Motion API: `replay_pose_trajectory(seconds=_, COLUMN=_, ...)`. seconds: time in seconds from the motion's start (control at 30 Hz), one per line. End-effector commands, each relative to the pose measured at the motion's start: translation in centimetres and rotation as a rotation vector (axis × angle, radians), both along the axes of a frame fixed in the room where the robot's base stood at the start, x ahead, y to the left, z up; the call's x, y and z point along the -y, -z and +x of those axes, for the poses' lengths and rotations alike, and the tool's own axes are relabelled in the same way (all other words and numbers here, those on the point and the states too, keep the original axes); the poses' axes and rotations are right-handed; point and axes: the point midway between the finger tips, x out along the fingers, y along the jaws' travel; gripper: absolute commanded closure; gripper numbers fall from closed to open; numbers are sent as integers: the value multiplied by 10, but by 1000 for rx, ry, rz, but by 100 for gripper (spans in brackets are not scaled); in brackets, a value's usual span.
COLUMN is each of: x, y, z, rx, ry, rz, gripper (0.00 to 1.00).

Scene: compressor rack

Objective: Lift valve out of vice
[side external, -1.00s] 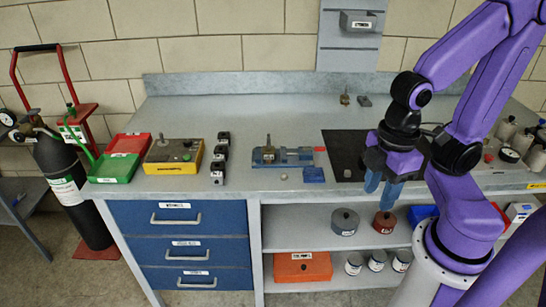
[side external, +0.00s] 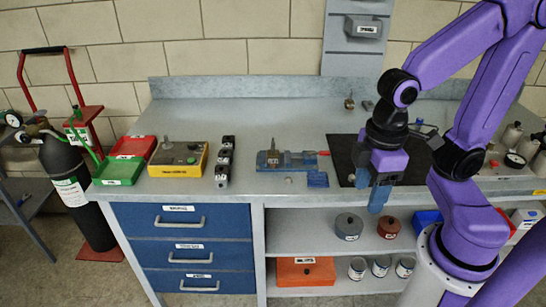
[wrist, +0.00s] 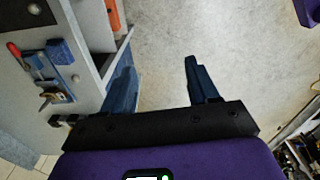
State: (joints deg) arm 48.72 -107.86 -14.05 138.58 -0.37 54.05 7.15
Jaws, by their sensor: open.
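A blue vice (side external: 300,160) stands near the front edge of the bench, left of the black mat. The small brass-coloured valve (side external: 272,147) stands upright at the vice's left end. In the wrist view the vice (wrist: 58,72) is at the far left, and the valve (wrist: 50,97) shows small at its lower end. My gripper (side external: 377,198) is well to the right of the vice, at the bench's front edge with fingers pointing down. In the wrist view my gripper (wrist: 160,85) is open and empty, with bare floor between its fingers.
A blue block (side external: 317,179) lies by the vice's front right. The bench behind the vice is clear.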

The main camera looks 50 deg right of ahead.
Motion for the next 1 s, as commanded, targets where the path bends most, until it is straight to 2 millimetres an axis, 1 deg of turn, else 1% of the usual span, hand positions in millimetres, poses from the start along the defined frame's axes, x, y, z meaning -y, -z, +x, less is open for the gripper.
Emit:
replay_pose_trajectory(seconds=0.03, x=-7, y=-4, z=15, rx=0, ry=89, rz=-4, gripper=41)
replay_pose_trajectory(seconds=0.1, x=-17, y=-10, z=38, rx=1, ry=238, rz=-8, gripper=41)
replay_pose_trajectory(seconds=0.17, x=-23, y=-15, z=58, rx=3, ry=367, rz=-13, gripper=41)
replay_pose_trajectory(seconds=0.2, x=-27, y=-18, z=72, rx=5, ry=455, rz=-17, gripper=41)
replay_pose_trajectory(seconds=0.33, x=-35, y=-26, z=118, rx=11, ry=736, rz=-25, gripper=41)
replay_pose_trajectory(seconds=0.5, x=-36, y=-33, z=178, rx=22, ry=1105, rz=-39, gripper=41)
replay_pose_trajectory(seconds=0.67, x=-27, y=-36, z=233, rx=36, ry=1456, rz=-48, gripper=41)
replay_pose_trajectory(seconds=0.7, x=-23, y=-37, z=247, rx=40, ry=1544, rz=-51, gripper=41)
replay_pose_trajectory(seconds=0.77, x=-16, y=-37, z=266, rx=48, ry=1675, rz=-55, gripper=41)
replay_pose_trajectory(seconds=0.8, x=-10, y=-37, z=279, rx=53, ry=1765, rz=-57, gripper=41)
replay_pose_trajectory(seconds=0.87, x=-1, y=-36, z=298, rx=62, ry=1896, rz=-63, gripper=41)
replay_pose_trajectory(seconds=0.9, x=5, y=-36, z=309, rx=69, ry=1983, rz=-64, gripper=41)
replay_pose_trajectory(seconds=1.0, x=25, y=-34, z=337, rx=85, ry=2204, rz=-71, gripper=41)
